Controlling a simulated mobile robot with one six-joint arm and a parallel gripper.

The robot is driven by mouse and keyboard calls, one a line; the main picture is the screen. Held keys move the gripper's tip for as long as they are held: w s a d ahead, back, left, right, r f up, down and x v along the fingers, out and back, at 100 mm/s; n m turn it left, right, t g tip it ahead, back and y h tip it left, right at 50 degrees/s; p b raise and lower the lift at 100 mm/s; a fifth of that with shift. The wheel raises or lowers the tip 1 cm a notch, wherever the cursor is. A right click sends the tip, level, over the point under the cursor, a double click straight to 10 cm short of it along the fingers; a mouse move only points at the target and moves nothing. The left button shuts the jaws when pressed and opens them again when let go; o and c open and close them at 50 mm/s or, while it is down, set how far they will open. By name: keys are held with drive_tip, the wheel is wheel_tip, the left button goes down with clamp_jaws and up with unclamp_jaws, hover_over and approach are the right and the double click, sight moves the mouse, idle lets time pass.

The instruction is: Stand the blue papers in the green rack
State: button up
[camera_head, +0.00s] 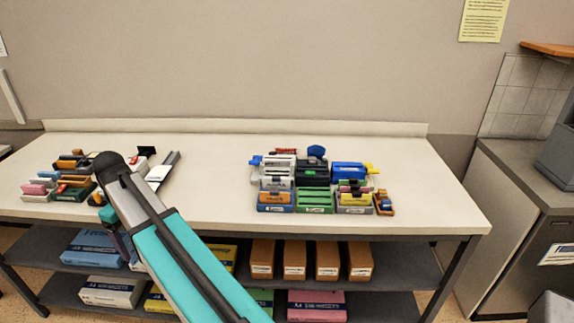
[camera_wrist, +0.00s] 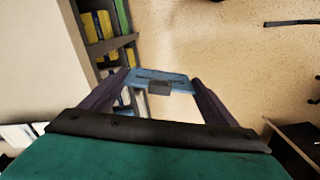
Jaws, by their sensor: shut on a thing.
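My gripper (camera_wrist: 159,82) shows in the wrist view with a dark finger on each side. It is shut on a flat blue thing (camera_wrist: 178,78), which looks like the blue papers, with a small grey block at its middle. In the head view my arm hides most of the gripper, beside the table's front edge at the left, and the held thing is not clear there. A green rack (camera_head: 314,203) stands in the front row of the right-hand group on the table, between a blue one (camera_head: 275,201) and a grey one (camera_head: 355,203).
The long pale table (camera_head: 215,175) is bare between the two groups. Small office items (camera_head: 75,190) crowd its left end. Boxes and brown files (camera_head: 295,260) fill the shelves below. A grey cabinet (camera_head: 515,190) stands at the right.

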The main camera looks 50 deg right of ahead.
drive_tip(key=s+d+r+m+p, duration=0.1)
drive_tip(key=s+d+r+m, duration=0.15)
drive_tip(key=d, duration=0.75)
drive_tip(key=s+d+r+m+p, duration=0.1)
drive_tip(key=s+d+m+p, duration=0.15)
drive_tip(key=d, duration=0.85)
drive_tip(key=s+d+r+m+p, duration=0.15)
drive_tip(key=d+m, duration=0.25)
drive_tip(key=d, duration=0.6)
drive_tip(key=s+d+r+m+p, duration=0.2)
drive_tip(key=s+d+m, duration=0.3)
drive_tip(key=s+d, duration=1.5)
drive_tip(key=shift+d+r+m, duration=0.4)
drive_tip(key=shift+d+r, duration=0.15)
drive_tip(key=shift+r, duration=0.05)
drive_tip(key=shift+f, duration=0.15)
drive_tip(key=shift+f+b, duration=2.35)
drive_tip(key=shift+f, duration=1.65)
